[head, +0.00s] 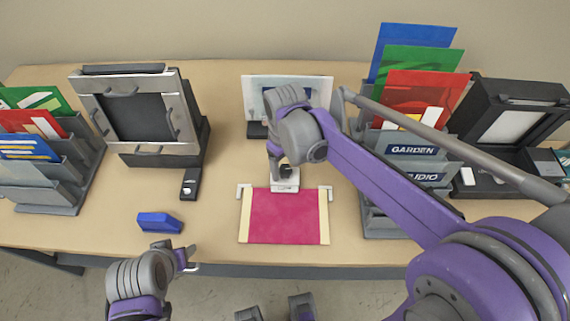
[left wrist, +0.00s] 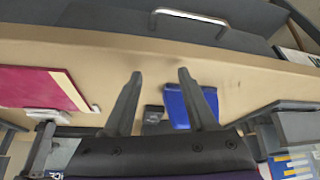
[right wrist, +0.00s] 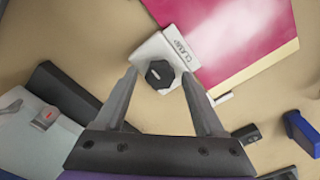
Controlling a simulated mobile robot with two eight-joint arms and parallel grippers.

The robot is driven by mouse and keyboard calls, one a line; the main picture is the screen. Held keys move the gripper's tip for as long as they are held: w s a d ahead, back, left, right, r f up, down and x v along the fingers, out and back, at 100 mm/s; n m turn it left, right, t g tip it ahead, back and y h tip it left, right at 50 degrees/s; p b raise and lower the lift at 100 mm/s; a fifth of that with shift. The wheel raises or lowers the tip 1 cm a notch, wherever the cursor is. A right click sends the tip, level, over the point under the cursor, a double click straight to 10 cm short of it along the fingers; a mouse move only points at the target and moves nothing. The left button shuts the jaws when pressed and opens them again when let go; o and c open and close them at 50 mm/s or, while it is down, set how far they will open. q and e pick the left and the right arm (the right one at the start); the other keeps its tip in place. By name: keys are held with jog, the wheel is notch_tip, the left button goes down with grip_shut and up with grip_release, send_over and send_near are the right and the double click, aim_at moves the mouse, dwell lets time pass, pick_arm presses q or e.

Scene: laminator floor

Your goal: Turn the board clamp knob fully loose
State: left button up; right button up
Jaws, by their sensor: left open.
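The board clamp knob is a small black knob (right wrist: 159,74) on a white clamp block (right wrist: 146,55) labelled "CLAMP", at the edge of the magenta board (right wrist: 235,30). In the head view, the clamp block (head: 286,186) is at the board's top edge, and the knob is partly hidden by my right gripper (head: 281,165). In the right wrist view, my right gripper (right wrist: 160,80) is open, with its fingertips either side of the knob; I cannot tell whether they touch it. My left gripper (head: 188,262) is open and empty at the table's front edge, as the left wrist view (left wrist: 158,75) shows.
A blue block (head: 159,222) lies left of the board, near a small black device (head: 190,183). A framed black machine (head: 138,110) stands behind them. File racks stand left (head: 50,200) and right (head: 385,215). Bare table lies between the blue block and the board.

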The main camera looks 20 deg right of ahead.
aim_at(285, 169)
pick_arm(q)
jog(key=shift+w+r+p, duration=0.1)
jog(key=shift+r+p, duration=0.3)
jog(key=shift+r, duration=0.1)
pick_arm(e)
notch_tip(285, 169, up, 11)
jog(key=shift+f, duration=0.1)
dwell(0.5)
pick_arm(q)
jog(key=shift+w+r+p, duration=0.15)
jog(key=shift+r+p, duration=0.2)
jog(key=shift+r, duration=0.35)
pick_arm(e)
jog(key=s+d+f+m+t, duration=0.1)
jog(key=s+d+f+m, duration=0.1)
jog(key=s+f, duration=0.1)
jog(key=s+d+f+m+t, duration=0.2)
jog(key=s+f, duration=0.2)
jog(key=s, duration=0.2)
jog(key=s+d+f+m+t, duration=0.2)
jog(key=s+f, duration=0.1)
jog(key=s, duration=0.2)
jog(key=shift+s+d+f, duration=0.2)
jog(key=shift+d, duration=0.1)
pick_arm(q)
jog(key=shift+w, duration=0.1)
